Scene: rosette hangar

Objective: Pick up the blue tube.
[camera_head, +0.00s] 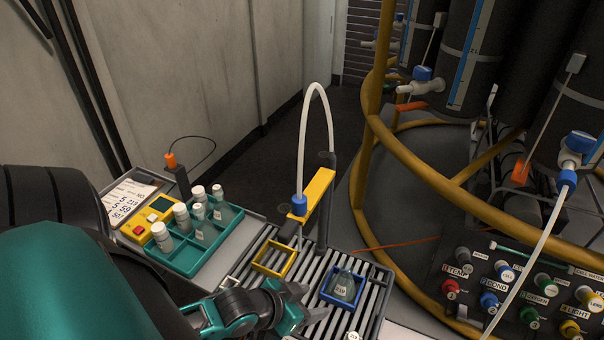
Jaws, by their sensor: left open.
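No tube that is blue along its length shows. A white tube (303,120) with a blue end fitting (299,203) arches up from the yellow bracket (318,192) over the slatted rack. Another white tube (530,255) with a blue connector (567,178) hangs from a valve at the right. My left gripper (311,301) is open and empty, low over the front of the slatted rack (373,312). My right gripper is out of view.
A teal tray (182,264) with several white-capped bottles stands left of the rack, beside a yellow box (147,217) with buttons. An empty yellow frame (262,268) lies on the rack. Yellow rails (440,185), dark cylinders and a panel of coloured connectors (520,290) fill the right.

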